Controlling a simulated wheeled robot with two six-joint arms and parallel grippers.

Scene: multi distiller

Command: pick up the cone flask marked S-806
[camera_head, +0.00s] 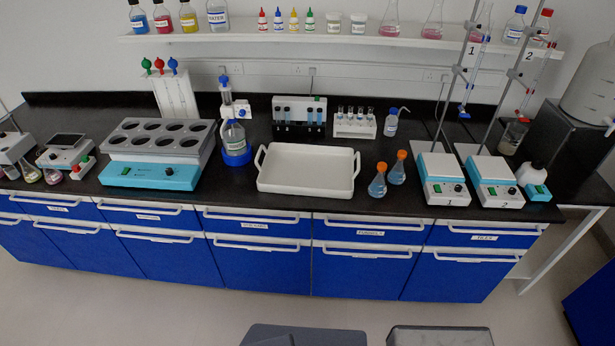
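Two cone flasks with orange caps and bluish contents stand on the black bench, right of the white tray. The nearer flask (378,186) is at the left and the farther flask (397,175) is just behind it to the right. Two more cone flasks with pink contents, a left one (390,24) and a right one (432,26), stand on the wall shelf. Small flasks (52,176) also stand at the bench's far left. Any S-806 mark is too small to read. Neither of my grippers is in view.
An empty white tray (306,186) lies left of the capped flasks. Two hotplate stirrers, 1 (443,190) and 2 (495,192), with tall stands are at their right. A tube rack (354,127) and a wash bottle (391,124) stand behind. Blue drawers front the bench.

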